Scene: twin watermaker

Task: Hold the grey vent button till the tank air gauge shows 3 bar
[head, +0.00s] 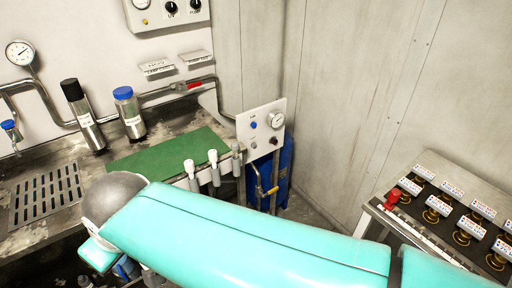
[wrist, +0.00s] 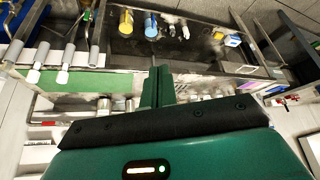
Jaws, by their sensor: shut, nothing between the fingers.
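The white tank air panel (head: 243,136) stands at the back corner of the bench in the head view. It carries a round gauge (head: 276,120), a blue button (head: 253,125), a small grey button (head: 254,145) and a dark knob (head: 272,140). The gauge needle is too small to read. A blue tank (head: 284,172) stands behind and below the panel. My gripper (wrist: 160,72) is shut and empty in the wrist view, above the bench. It touches no button that I can see. In the head view my arm hides it.
The bench holds a green mat (head: 165,150), a black-capped bottle (head: 84,118), a blue-capped bottle (head: 130,115) and a drain grate (head: 45,195). White-topped handles (head: 213,158) line its front edge. A slanted console (head: 450,215) with several labelled knobs stands at right. Wall pipes run behind.

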